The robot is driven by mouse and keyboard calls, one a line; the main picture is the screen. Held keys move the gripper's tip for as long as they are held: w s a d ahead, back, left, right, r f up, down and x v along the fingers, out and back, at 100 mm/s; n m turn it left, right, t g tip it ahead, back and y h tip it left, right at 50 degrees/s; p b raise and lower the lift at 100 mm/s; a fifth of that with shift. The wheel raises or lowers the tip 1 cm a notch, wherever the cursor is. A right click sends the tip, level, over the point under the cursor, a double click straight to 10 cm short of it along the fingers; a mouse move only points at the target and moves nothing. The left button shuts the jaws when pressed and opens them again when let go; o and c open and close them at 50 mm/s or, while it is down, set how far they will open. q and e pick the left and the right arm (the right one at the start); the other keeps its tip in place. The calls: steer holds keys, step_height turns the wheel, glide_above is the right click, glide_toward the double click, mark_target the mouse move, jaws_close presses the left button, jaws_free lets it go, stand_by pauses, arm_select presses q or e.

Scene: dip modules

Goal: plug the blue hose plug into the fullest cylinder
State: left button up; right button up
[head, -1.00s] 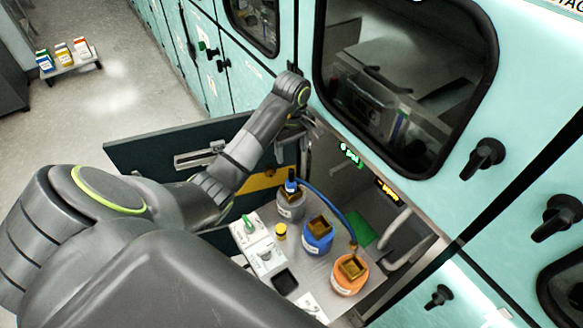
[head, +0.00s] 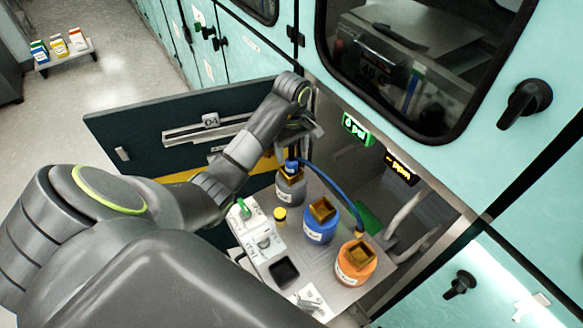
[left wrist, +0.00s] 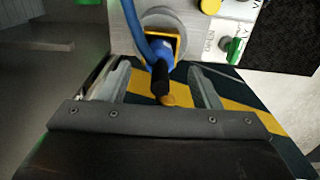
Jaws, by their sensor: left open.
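The blue hose plug (head: 291,166) stands at the top of the grey cylinder (head: 290,190), and its blue hose (head: 335,192) arcs to the right. A blue cylinder (head: 320,226) and an orange cylinder (head: 355,266) stand in a row with it. My left gripper (head: 297,146) is just above the plug. In the left wrist view, its open fingers (left wrist: 165,92) lie either side of the plug's dark end (left wrist: 160,80), with gaps on both sides. Fill levels cannot be read. My right gripper is not in view.
A white valve panel (head: 262,240) with a green switch and a yellow knob (head: 280,214) lies left of the cylinders. An open dark door (head: 130,130) stands behind my left arm. A green display (head: 357,128) and an amber display (head: 401,167) hang above the bay.

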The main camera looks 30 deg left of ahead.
mark_target(291, 159)
arm_select(q)
steer(key=shift+a+f+b, duration=0.15)
steer(key=shift+f+b, duration=1.55)
steer(key=shift+b, duration=0.05)
steer(key=shift+f+p, duration=0.4)
steer(key=shift+p, duration=0.2)
steer(key=shift+f, duration=0.45)
steer(key=shift+w, duration=0.1)
steer(key=c, duration=1.1)
steer(key=shift+r, duration=0.2)
steer(key=shift+c, duration=0.2)
